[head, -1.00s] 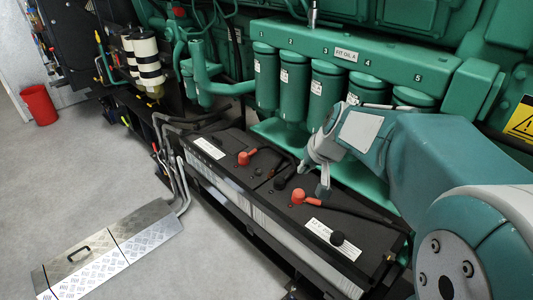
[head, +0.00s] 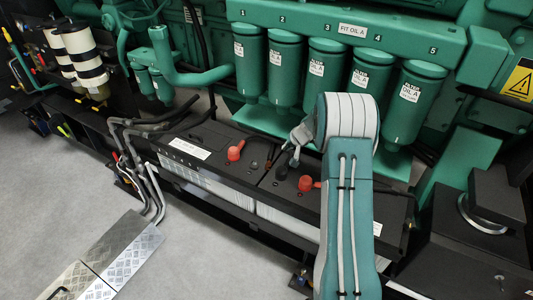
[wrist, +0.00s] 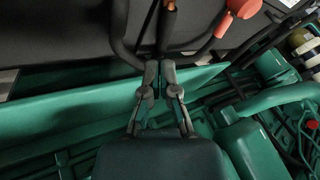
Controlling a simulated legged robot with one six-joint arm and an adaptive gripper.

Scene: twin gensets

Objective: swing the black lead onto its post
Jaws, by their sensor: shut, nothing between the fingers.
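Two black batteries lie in a tray below the green engine; the left one (head: 205,138) and the right one (head: 275,190) show in the head view. Each carries a red terminal cap, left (head: 235,152) and right (head: 306,184). The black lead (head: 282,171) has its end near the gap between the batteries. My gripper (head: 294,158) is shut and empty, its tips close beside that end. In the wrist view the shut fingertips (wrist: 162,66) point at a black lead with a copper-coloured part (wrist: 170,8). Contact is unclear. My arm hides the right battery's front part.
A row of green oil filters (head: 325,72) stands close behind the batteries. Dark hoses (head: 130,135) run at the left. A checker-plate step (head: 125,255) lies on the grey floor, with free floor (head: 205,245) before the battery tray. A black box (head: 495,205) is at the right.

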